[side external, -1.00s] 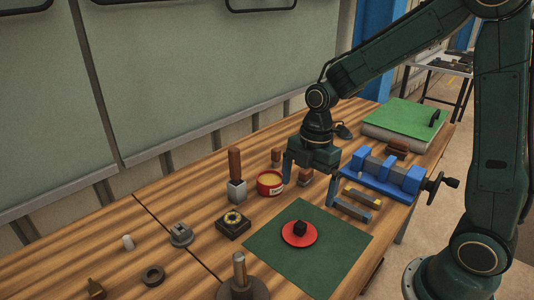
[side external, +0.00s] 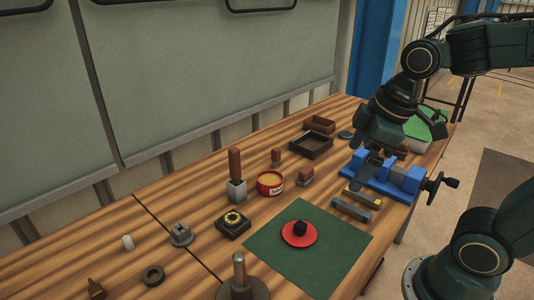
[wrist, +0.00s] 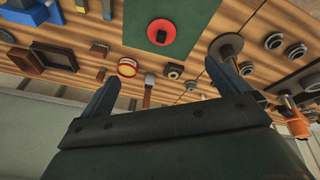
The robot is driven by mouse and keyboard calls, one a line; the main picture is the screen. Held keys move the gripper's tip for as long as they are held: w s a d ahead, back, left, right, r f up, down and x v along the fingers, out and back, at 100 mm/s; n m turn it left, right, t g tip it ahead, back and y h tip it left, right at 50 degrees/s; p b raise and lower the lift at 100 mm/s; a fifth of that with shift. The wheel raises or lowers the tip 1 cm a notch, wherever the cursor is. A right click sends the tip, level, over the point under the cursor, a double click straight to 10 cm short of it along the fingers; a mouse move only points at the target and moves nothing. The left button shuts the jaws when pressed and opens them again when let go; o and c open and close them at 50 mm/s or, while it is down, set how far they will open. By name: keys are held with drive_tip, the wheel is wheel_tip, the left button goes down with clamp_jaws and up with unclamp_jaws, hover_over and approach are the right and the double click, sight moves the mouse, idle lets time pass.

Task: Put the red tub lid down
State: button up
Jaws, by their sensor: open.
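The red tub lid (side external: 290,237), a red disc with a black knob, lies flat on the dark green mat (side external: 268,260). It also shows in the wrist view (wrist: 155,40), on the mat near the top. The red tub (side external: 270,190) stands open on the bench behind the mat, with yellowish contents showing; the wrist view shows it too (wrist: 121,68). My gripper is up above the blue vise at the right, well apart from the lid. In the wrist view my gripper (wrist: 160,82) has its two fingers spread wide with nothing between them.
The blue vise (side external: 412,178) and two small bars (side external: 350,209) lie right of the mat. A wooden-handled hammer (side external: 235,165), a black box with a yellow ring (side external: 233,225) and a post on a round base (side external: 240,270) stand around the mat. Dark trays (side external: 311,146) are at the back.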

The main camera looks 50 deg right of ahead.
drive_tip(key=s+r+m+t, duration=0.1)
drive_tip(key=s+r+m, duration=0.1)
drive_tip(key=s+m, duration=0.3)
drive_tip(key=shift+s+d+m+t, duration=0.2)
drive_tip(key=shift+s+m+t, duration=0.2)
drive_tip(key=shift+m, duration=0.1)
